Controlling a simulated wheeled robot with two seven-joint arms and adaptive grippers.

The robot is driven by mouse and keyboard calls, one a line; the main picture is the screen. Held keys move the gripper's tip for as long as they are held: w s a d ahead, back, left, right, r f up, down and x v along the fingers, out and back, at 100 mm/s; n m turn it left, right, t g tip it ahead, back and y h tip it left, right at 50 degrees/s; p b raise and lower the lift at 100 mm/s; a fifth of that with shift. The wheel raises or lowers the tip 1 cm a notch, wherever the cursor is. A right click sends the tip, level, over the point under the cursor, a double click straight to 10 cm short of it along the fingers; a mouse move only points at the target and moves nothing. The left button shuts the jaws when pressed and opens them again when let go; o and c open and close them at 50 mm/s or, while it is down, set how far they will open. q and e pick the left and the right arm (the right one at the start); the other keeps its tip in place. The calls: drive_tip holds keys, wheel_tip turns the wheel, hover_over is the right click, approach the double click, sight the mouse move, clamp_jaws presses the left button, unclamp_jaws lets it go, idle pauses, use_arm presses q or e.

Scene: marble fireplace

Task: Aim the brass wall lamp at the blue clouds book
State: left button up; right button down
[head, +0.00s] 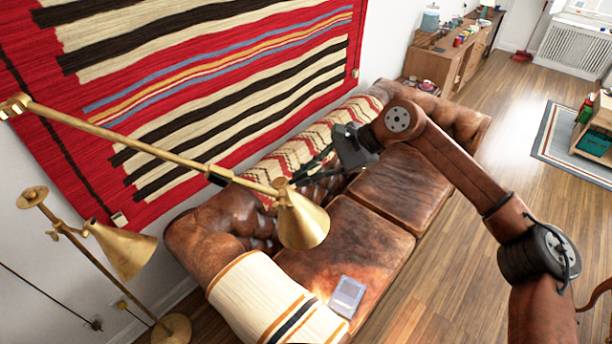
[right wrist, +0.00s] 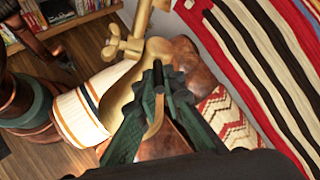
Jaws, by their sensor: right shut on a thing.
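The brass wall lamp (head: 303,220) hangs over the sofa on a long arm from the upper left in the head view. Its cone shade points down and slightly right, above and left of a small blue-grey book (head: 347,296) lying on the sofa's front seat. The book's cover picture is too small to read. A bright orange patch shows on the seat just left of the book. My right gripper (head: 300,178) is shut on the lamp at the shade's neck; its green fingers (right wrist: 163,80) meet there beside the brass shade (right wrist: 138,98) in the right wrist view. My left gripper is out of view.
A brown leather sofa (head: 380,190) stands below the lamp, with a striped throw (head: 262,298) on its near arm. A brass floor lamp (head: 125,250) stands at the left. A red striped rug (head: 190,75) hangs behind.

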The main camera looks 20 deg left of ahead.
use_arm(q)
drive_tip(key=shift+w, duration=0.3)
use_arm(e)
drive_tip(key=c, duration=2)
unclamp_jaws()
drive_tip(key=shift+w+d+r, duration=0.1)
drive_tip(key=shift+d+r, duration=0.05)
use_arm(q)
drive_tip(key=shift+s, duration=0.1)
use_arm(e)
drive_tip(key=v, duration=1.1)
drive_tip(key=shift+w+d+r, duration=0.1)
drive_tip(key=shift+d+r, duration=0.1)
drive_tip(key=shift+f, duration=0.1)
